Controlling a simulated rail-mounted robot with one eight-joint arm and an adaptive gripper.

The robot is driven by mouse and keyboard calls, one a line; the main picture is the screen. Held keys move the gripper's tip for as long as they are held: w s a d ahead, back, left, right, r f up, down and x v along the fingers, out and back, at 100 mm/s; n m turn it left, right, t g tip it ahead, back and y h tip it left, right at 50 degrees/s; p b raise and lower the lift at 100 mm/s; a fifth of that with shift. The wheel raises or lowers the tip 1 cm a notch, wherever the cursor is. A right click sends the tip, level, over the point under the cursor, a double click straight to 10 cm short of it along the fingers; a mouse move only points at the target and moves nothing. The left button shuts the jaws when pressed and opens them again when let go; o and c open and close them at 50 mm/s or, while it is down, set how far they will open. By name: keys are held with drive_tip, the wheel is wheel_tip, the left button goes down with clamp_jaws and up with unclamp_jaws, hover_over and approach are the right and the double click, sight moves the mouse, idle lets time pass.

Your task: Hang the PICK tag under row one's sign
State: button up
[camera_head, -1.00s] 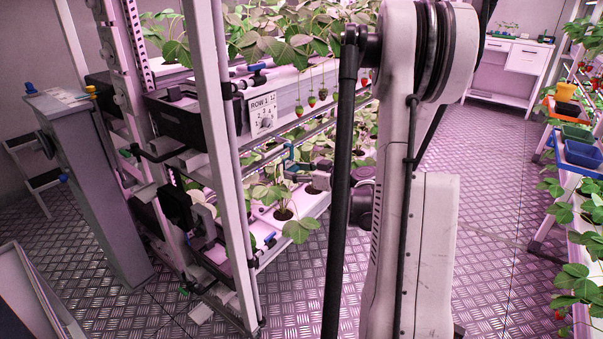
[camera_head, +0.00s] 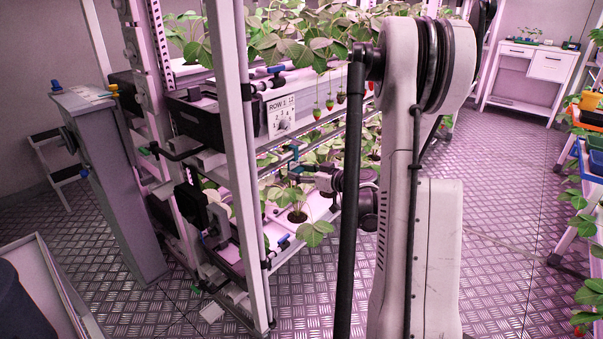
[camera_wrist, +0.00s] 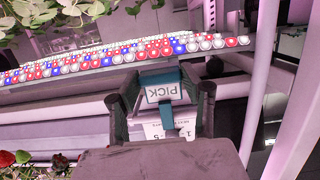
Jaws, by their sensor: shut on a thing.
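The PICK tag (camera_wrist: 163,92) is a white card on a blue-teal holder, between the two dark fingers of my gripper (camera_wrist: 162,100) in the wrist view. The gripper is shut on its holder. A white printed card (camera_wrist: 168,130) shows partly behind and below the tag, and I cannot tell whether they touch. My gripper (camera_head: 294,164) shows small there, below and right of the sign, partly among leaves. The tag's lettering cannot be read in that view.
The rack's upright post (camera_head: 238,150) stands left of the sign. Strawberry plants (camera_head: 300,40) and hanging berries (camera_head: 325,108) crowd the tray's edge. A lower tray (camera_head: 315,212) with plants lies beneath my gripper. The aisle floor (camera_head: 510,190) at right is clear.

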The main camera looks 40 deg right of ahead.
drive_tip(key=shift+f, duration=0.1)
drive_tip(key=o, duration=1.2)
drive_tip(key=shift+c, duration=0.2)
drive_tip(key=shift+s, duration=0.1)
drive_tip(key=v, duration=1.2)
